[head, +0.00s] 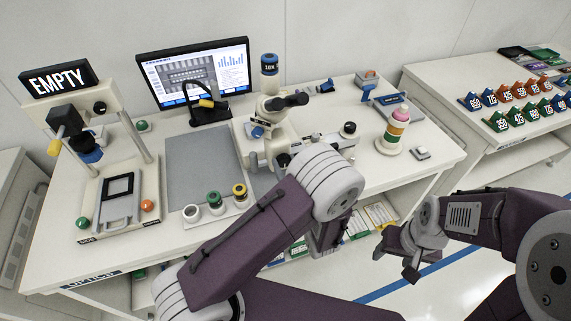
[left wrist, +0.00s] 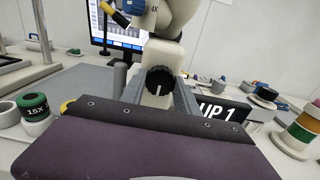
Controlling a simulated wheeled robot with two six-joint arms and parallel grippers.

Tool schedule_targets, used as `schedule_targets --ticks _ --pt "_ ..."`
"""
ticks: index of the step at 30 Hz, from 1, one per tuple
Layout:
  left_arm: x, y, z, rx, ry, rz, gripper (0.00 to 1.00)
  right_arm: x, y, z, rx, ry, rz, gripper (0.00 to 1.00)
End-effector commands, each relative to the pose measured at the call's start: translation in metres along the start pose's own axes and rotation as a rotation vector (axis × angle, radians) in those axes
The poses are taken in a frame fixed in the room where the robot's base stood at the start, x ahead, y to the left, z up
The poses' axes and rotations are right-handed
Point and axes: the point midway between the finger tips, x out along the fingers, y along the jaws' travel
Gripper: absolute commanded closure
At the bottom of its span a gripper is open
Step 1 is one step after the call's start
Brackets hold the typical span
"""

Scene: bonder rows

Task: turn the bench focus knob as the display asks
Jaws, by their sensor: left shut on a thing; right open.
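The black focus knob (left wrist: 160,80) shows in the left wrist view, at the base of the pale microscope. Its white mark points down. My left gripper (left wrist: 158,92) is shut on the knob, with a grey finger on each side of it. A dark display (left wrist: 222,110) to the right of the knob reads "UP 1"; its left edge is behind a finger. The microscope (head: 270,110) also stands on the bench in the head view, where my left arm hides my left fingertips. My right gripper (head: 397,262) is open and empty, off the bench's front side.
An "EMPTY" sign (head: 58,79) tops a stand at the left. A monitor (head: 195,70) stands behind a grey mat (head: 205,165). Several ringed parts, including a green one (left wrist: 35,107), sit left of the microscope. A striped stack (head: 396,130) stands to its right.

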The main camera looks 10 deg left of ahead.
Motion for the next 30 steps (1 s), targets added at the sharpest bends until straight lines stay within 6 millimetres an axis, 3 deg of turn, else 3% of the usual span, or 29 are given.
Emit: schedule_targets --ticks 18,30 --pt "0.0 0.0 0.003 0.395 -0.001 0.0 1.0 -0.032 -0.001 -0.003 0.0 0.0 0.0 0.43" --pt "0.0 0.0 0.002 0.581 -0.001 0.001 1.0 -0.043 -0.001 -0.004 0.0 0.0 0.0 0.43"
